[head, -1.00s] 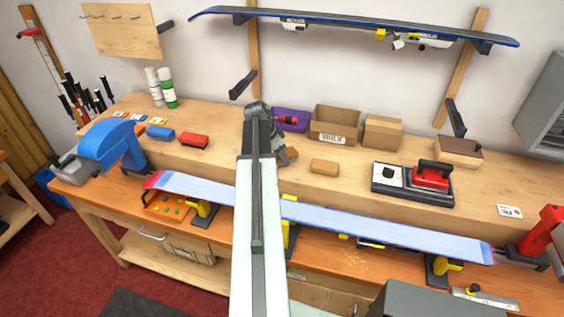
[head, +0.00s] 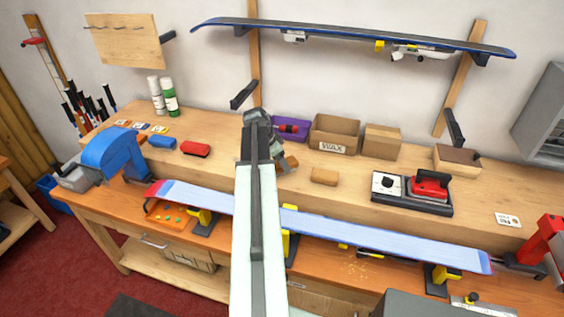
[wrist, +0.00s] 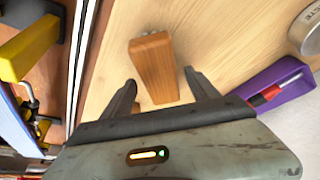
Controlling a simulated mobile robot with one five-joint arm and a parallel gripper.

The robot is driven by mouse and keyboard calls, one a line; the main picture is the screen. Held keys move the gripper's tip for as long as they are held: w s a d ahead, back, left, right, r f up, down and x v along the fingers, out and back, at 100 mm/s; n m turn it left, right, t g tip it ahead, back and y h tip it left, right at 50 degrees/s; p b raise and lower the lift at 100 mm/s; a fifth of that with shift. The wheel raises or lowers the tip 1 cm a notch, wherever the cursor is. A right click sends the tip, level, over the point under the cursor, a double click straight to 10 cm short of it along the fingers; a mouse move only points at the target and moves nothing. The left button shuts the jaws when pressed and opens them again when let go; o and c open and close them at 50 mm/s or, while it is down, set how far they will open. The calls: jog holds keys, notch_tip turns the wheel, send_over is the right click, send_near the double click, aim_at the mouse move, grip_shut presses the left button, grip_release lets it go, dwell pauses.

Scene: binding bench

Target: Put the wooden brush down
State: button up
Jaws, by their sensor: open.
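The wooden brush (wrist: 155,66), a reddish-brown wooden block with a small pale bit at its far end, lies on the light wood bench top in the wrist view. My gripper (wrist: 160,80) is open, with one finger on each side of the brush's near end. Gaps show between the brush and both fingers, so it is not gripped. In the head view, part of the brush (head: 291,162) shows just right of my gripper (head: 277,158), whose fingers are mostly hidden by my arm.
A purple tray (head: 281,137) holding a red-and-dark tool is close behind my gripper. A metal tin (wrist: 308,30) is at the wrist view's right edge. A tan block (head: 324,177) and a wax box (head: 333,147) lie to the right. A clamped ski (head: 380,229) runs along the front.

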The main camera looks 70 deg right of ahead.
jog(key=p+v, duration=0.8)
jog(key=v, duration=0.2)
jog(key=shift+a+r, duration=0.1)
jog(key=w+a+f+n+t+y, duration=0.15)
jog(key=w+a+n, duration=1.05)
jog(key=w+a, duration=1.4)
jog(key=w+a+n+t+y, duration=0.1)
jog(key=a+n, duration=1.3)
jog(key=a, duration=2.4)
jog(key=shift+w+f+y, duration=0.15)
jog(key=shift+w+y, duration=0.3)
jog(key=shift+w, duration=0.1)
